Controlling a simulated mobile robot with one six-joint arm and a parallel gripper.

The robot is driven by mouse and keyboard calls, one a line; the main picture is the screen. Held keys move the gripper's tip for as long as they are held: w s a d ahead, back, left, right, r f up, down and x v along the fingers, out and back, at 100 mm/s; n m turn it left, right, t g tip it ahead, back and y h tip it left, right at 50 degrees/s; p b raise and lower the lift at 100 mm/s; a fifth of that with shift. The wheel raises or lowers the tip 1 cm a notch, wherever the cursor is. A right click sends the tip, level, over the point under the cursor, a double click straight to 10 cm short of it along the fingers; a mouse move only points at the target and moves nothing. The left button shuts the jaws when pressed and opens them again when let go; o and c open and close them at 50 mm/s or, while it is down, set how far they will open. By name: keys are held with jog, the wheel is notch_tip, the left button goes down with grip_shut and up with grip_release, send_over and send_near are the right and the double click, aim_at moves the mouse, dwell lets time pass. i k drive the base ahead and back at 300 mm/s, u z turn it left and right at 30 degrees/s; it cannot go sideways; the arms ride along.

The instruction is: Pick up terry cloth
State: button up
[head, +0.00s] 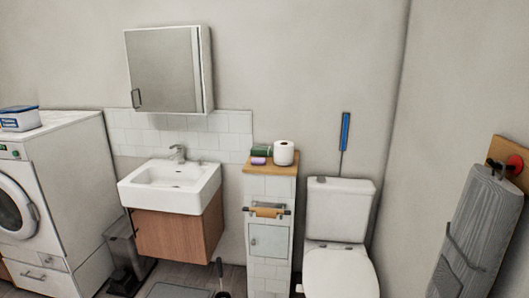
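I cannot pick out the terry cloth for certain. A tan piece (268,212) hangs on the holder at the front of the narrow tiled cabinet; it may be cloth, but it is too small to tell. A dark green item (261,150) and a small purple item (258,161) lie on the cabinet's wooden top, left of a white paper roll (284,153). My gripper is not in view.
The tiled cabinet (269,186) stands between the white sink (170,187) and the toilet (338,212). A bin (122,255) is beside the sink unit. A washing machine (65,190) stands at left. A grey board-like object (478,235) is at right. A mat (180,290) lies on the floor.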

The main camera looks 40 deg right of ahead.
aim_at(257, 150)
jog(key=u, duration=0.1)
jog(key=i, duration=0.95)
jog(key=z, duration=0.1)
